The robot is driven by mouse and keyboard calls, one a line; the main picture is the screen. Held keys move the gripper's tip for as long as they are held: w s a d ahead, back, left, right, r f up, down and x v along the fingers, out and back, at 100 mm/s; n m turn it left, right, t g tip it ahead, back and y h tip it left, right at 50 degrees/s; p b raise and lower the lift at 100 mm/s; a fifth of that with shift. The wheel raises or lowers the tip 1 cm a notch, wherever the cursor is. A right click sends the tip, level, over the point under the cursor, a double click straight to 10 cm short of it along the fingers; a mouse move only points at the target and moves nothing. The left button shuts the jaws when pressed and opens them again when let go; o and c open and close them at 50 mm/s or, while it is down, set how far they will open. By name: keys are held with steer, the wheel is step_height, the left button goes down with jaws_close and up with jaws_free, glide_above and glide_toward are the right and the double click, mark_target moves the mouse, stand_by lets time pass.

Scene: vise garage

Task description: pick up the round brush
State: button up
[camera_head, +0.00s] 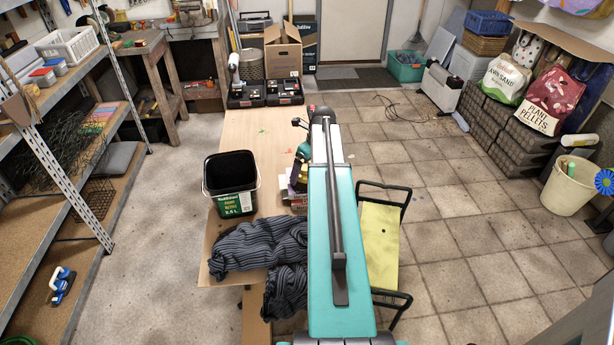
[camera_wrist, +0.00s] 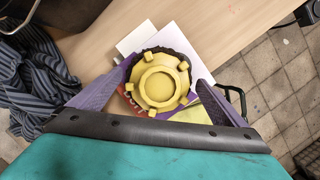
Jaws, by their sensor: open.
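The round brush (camera_wrist: 160,84) shows in the wrist view as a round yellow body with a raised ring, knobs around its edge and a dark fringe behind it. It lies over white and coloured flat items on the wooden table. My gripper (camera_wrist: 165,72) is open. Its two purple fingers stand to the left and right of the brush in the picture, with no clear contact visible. In the head view my teal arm covers most of this spot, and I cannot make out the brush clearly.
The wooden table (camera_head: 240,133) holds a black bucket (camera_head: 231,195), a striped dark cloth (camera_head: 262,245) and black cases (camera_head: 265,92) near the cardboard box (camera_head: 283,50). A yellow-topped stool-like frame (camera_head: 380,240) stands right of my arm. Tiled floor to the right is mostly clear.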

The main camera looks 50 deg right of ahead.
steer(key=c, duration=1.3)
steer(key=shift+o, duration=0.2)
steer(key=shift+r, duration=0.25)
steer(key=shift+r+b, duration=0.65)
steer(key=shift+r, duration=0.9)
steer(key=s+r+b, duration=0.1)
steer(key=s+b, duration=0.2)
steer(key=s, duration=1.3)
steer(key=shift+d+r, duration=0.25)
steer(key=shift+d, duration=0.15)
